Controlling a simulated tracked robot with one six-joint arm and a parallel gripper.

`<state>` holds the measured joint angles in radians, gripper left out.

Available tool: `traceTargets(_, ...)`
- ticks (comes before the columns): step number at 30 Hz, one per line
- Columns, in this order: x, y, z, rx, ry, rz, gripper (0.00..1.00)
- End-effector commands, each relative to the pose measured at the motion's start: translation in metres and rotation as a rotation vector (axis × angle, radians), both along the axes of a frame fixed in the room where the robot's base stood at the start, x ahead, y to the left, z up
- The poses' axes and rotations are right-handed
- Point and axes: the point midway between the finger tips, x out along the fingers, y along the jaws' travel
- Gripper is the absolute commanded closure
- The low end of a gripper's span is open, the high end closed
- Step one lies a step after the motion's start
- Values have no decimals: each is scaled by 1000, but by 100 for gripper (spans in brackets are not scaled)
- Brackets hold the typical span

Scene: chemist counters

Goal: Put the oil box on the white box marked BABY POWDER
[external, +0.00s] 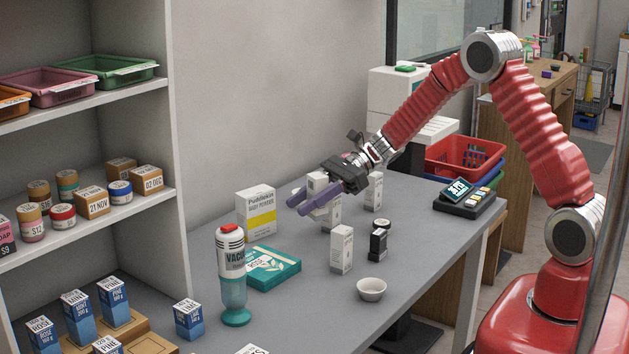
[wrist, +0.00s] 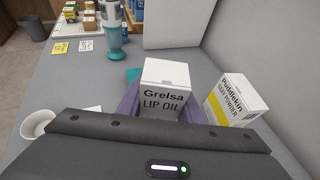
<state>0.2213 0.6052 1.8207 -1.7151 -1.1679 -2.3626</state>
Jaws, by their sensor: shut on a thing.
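The oil box is white and marked "Grelsa LIP OIL" in the wrist view (wrist: 164,88). My gripper (wrist: 163,106) is shut on it, with a purple finger on each side. In the external view my gripper (external: 305,202) reaches over the counter with the oil box (external: 318,183) between its fingers; whether its base touches the counter is hard to tell. The white box marked "Puddlekin BABY POWDER" (external: 256,217), with a yellow band, stands upright to the left of my gripper by the wall. It is right of the oil box in the wrist view (wrist: 237,101).
A teal flat box (external: 272,268) and a teal vacuum bottle (external: 231,280) stand left on the counter. A white carton (external: 341,250), a black box (external: 378,244) and a white bowl (external: 371,289) stand at the front. Another white carton (external: 374,190) stands behind my gripper.

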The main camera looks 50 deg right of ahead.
Motion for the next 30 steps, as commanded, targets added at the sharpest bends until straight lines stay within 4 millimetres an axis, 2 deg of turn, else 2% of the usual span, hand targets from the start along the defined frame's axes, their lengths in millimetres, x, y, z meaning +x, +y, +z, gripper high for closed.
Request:
traceTargets(5,0,0,-11,1,3,0,90)
traceTargets(12,0,0,-50,1,5,-1,90)
traceTargets(15,0,0,-60,0,2,0,90)
traceTargets(26,0,0,-63,-1,0,0,90)
traceTargets(30,0,0,-74,0,2,0,90)
